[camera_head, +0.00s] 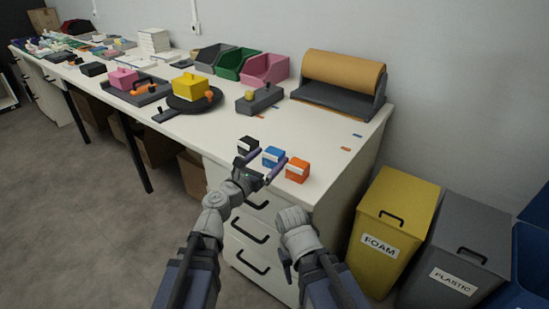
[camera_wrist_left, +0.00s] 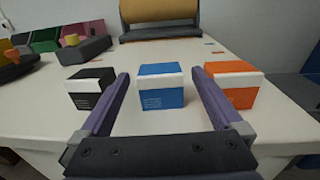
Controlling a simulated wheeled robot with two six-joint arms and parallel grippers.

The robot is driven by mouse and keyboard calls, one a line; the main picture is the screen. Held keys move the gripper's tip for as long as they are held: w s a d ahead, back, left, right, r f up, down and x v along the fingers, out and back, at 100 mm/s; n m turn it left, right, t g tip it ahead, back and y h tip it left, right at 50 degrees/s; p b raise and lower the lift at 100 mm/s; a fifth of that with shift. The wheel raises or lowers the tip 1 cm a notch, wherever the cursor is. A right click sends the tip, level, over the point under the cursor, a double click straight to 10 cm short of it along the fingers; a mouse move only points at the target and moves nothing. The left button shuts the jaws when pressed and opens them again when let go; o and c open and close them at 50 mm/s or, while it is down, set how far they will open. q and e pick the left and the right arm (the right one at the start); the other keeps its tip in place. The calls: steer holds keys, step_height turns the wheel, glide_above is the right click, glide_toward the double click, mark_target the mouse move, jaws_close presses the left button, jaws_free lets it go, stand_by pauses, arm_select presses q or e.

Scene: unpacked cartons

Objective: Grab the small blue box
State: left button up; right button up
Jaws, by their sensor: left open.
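The small blue box (camera_head: 272,155) has a white band and stands on the white table near its front edge, between a black box (camera_head: 248,145) and an orange box (camera_head: 297,170). In the left wrist view the blue box (camera_wrist_left: 162,88) is centred ahead, between the two purple fingers. My left gripper (camera_head: 263,162) is open and empty, with its fingers spread to either side of the blue box's line. The black box (camera_wrist_left: 90,88) is outside the left finger and the orange box (camera_wrist_left: 234,84) is outside the right finger. My right arm is low, and its gripper's jaws cannot be made out.
A wrapping roll (camera_head: 342,72) on a dark stand is at the table's back right. Pink, green and grey bins (camera_head: 240,64) stand along the wall. A yellow FOAM bin (camera_head: 398,215) and a grey PLASTIC bin (camera_head: 462,240) stand right of the table.

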mark_target(278, 150)
arm_select(q)
steer(key=shift+x, duration=3.75)
steer(key=c, duration=1.4)
